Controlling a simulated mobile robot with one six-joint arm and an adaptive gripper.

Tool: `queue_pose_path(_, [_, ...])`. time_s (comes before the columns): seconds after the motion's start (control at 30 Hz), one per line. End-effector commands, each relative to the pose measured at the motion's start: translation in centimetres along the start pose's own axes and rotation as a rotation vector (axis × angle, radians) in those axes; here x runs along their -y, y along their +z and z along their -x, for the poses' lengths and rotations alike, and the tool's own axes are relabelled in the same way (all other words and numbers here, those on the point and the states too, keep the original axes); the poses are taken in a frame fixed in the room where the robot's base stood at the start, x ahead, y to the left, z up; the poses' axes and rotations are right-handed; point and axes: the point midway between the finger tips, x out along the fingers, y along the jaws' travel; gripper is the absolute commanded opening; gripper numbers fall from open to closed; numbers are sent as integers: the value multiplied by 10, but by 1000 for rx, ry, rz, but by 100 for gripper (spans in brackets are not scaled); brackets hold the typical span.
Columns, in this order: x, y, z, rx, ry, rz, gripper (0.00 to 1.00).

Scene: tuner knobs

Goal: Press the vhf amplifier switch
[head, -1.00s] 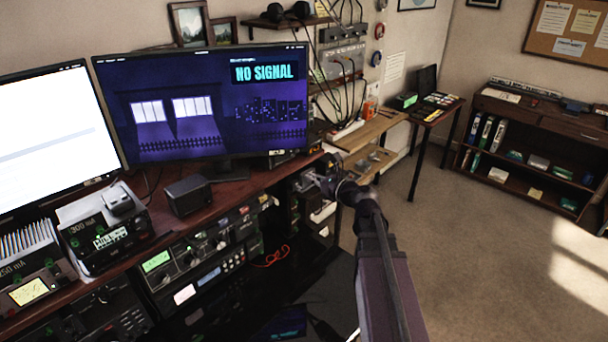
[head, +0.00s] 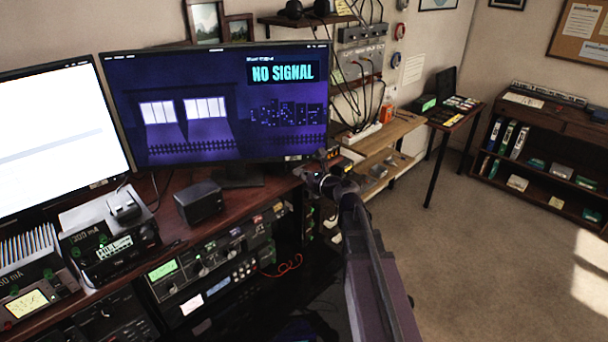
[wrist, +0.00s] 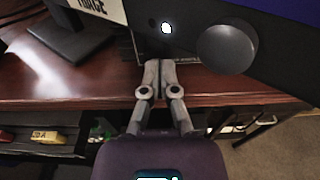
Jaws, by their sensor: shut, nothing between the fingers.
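In the wrist view, a dark device (wrist: 205,55) with a large round grey knob (wrist: 226,49) and a small bright white spot (wrist: 166,28) stands above the desk's edge. I cannot read a name on it, so I cannot tell whether it is the vhf amplifier or whether the spot is its switch. My gripper (wrist: 158,66) is shut and empty, its fingertips just below the device's front in the picture; I cannot tell whether they touch it. In the head view, my gripper (head: 310,173) is at the right end of the desk, near a small dark device (head: 329,156).
The large monitor (head: 215,105) reads "NO SIGNAL" and stands left of my gripper on the wooden desk (head: 160,205). A black box (head: 198,203) sits in front of it. Radio gear (head: 215,262) fills the shelf below. Open floor (head: 480,260) lies to the right.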

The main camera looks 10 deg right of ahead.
Motion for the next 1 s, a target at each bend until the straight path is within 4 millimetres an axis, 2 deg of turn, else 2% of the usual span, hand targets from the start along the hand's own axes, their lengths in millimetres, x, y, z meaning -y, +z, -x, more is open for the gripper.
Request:
queue_pose_path(0.47, [-4,0,-5,0,3,0,0])
queue_pose_path(0.57, [-3,-2,-11,0,3,0,0])
queue_pose_path(1.0, [-3,-2,-5,1,3,0,0])
